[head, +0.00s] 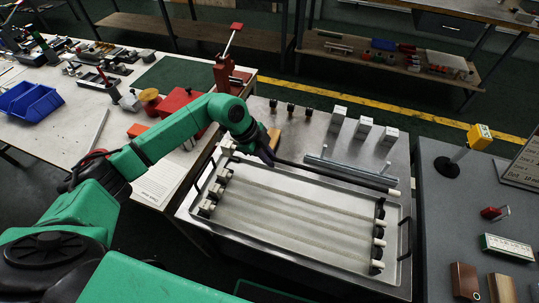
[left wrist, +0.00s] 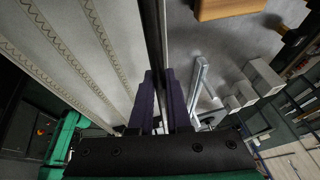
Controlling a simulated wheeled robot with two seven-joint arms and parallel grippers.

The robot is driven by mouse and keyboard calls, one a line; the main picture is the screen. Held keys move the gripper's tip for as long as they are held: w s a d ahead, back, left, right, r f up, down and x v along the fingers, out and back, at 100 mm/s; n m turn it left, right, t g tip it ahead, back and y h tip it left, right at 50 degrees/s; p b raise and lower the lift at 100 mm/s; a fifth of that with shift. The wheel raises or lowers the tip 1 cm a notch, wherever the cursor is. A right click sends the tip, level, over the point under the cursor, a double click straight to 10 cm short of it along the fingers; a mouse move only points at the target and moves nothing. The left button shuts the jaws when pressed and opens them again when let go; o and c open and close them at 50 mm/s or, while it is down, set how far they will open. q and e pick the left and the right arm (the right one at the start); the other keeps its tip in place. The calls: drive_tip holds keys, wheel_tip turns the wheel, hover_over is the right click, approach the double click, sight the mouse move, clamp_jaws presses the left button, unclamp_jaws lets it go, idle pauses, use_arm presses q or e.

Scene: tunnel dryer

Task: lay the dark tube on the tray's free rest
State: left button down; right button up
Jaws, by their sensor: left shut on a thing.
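The dark tube (head: 335,174) is a long thin rod with a pale right end. My left gripper (head: 267,154) is shut on it near its left part. The left wrist view shows the tube (left wrist: 153,45) running between the purple fingers (left wrist: 160,100). In the head view the tube lies along the back side of the metal tray (head: 290,270); whether it touches the tray I cannot tell. Several pale tubes (head: 290,215) lie across the tray, their ends on rests at the left and right sides. The back left rest is partly hidden by my gripper. My right gripper is not in view.
Behind the tray stand a grey bar (head: 345,172), white blocks (head: 363,128) and small dark pegs (head: 290,109). A wooden block (head: 274,137) is close behind my gripper. A cluttered table (head: 100,130) is at left, another table (head: 450,220) at right.

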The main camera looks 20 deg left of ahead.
use_arm(q)
wheel_tip(320, 180, down, 4)
drive_tip(key=shift+f+b, duration=0.15)
drive_tip(key=shift+b, duration=0.9)
drive_tip(key=shift+p, duration=0.3)
drive_tip(key=shift+p, duration=0.3)
idle(0.4)
